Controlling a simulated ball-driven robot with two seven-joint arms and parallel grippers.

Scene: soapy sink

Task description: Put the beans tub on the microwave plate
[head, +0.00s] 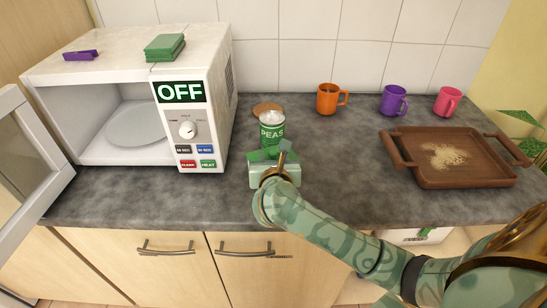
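The microwave (216,60) stands at the left with its door open. Its round grey plate (137,124) lies inside, with nothing on it. A can labelled PEAS (272,132) stands on the counter. My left gripper is out of view.
A brown tray (470,177) with pale crumbs lies at the right. Orange (327,100), purple (392,101) and pink (447,102) mugs stand behind. A round wooden disc (266,107) lies behind the can. The open microwave door (22,160) juts out at the left.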

